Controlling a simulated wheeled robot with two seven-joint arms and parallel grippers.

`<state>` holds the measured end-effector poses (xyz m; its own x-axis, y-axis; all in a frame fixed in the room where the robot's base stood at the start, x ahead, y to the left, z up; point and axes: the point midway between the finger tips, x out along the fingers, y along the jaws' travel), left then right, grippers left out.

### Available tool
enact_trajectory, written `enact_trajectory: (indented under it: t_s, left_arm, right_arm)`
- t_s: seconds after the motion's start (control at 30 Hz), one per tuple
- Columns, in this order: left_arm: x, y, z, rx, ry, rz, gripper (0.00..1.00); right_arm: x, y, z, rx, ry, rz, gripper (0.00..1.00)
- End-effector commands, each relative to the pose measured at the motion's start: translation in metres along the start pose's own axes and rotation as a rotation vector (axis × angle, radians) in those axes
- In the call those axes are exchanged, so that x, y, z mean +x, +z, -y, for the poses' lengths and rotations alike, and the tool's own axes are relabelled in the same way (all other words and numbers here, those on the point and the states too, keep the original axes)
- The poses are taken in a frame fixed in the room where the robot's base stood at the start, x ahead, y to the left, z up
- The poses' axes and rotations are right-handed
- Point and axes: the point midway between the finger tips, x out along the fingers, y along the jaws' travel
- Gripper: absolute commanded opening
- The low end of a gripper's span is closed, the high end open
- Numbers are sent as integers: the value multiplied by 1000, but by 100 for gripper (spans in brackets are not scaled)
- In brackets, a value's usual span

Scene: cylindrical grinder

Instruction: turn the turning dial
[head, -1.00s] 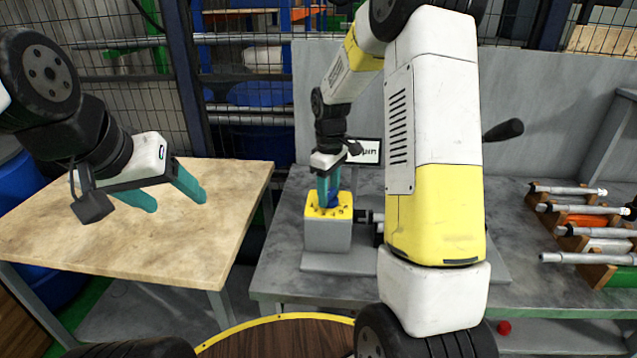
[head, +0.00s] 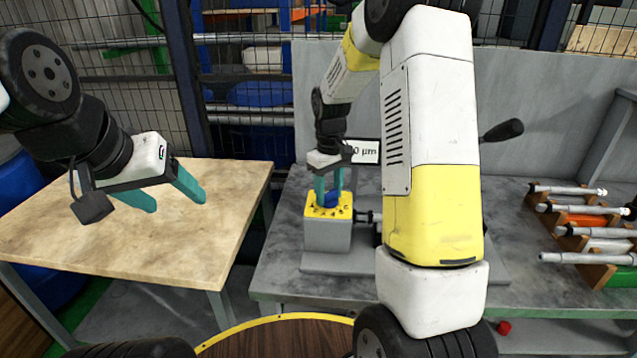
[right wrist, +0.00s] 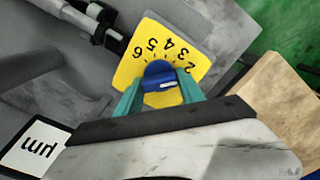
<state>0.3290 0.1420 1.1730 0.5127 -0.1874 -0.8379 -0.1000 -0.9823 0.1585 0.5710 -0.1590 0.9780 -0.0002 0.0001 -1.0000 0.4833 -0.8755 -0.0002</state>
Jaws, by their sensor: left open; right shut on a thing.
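The turning dial is a blue knob (head: 332,200) on a yellow plate with black numbers (head: 313,212), on top of a grey block (head: 327,236). In the right wrist view the knob (right wrist: 159,72) has a white mark pointing right, and numbers 2 to 6 show around its far side. My right gripper (head: 328,203) points down with its teal fingers on either side of the knob, shut on it; the fingers also straddle it in the right wrist view (right wrist: 160,84). My left gripper (head: 179,203) is open and empty above the wooden table.
A display (head: 364,151) showing "µm" stands behind the block. A wooden-topped table (head: 235,215) is at the left. Racks with several metal shafts (head: 590,230) stand at the right. A black-knobbed lever (head: 503,131) sticks out behind my right arm.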

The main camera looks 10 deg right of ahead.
Motion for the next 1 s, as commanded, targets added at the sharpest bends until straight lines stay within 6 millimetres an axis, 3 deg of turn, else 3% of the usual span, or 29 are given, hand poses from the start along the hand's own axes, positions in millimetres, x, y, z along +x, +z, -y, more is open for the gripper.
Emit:
enact_trajectory:
  t_s: [0.07,0.1,0.2,0.57,1.0]
  left_arm:
    - [0,0,0,0,0,0,65]
    - [0,0,0,0,0,0,65]
    - [0,0,0,0,0,0,65]
    - [0,0,0,0,0,0,65]
    - [0,0,0,0,0,0,65]
  right_arm:
    - [0,0,0,0,1,0,5]
    - [0,0,0,0,1,0,49]
    - [0,0,0,0,1,0,65]
    - [-5,0,0,-1,1,-2,65]
    - [-70,0,0,0,1,-2,65]
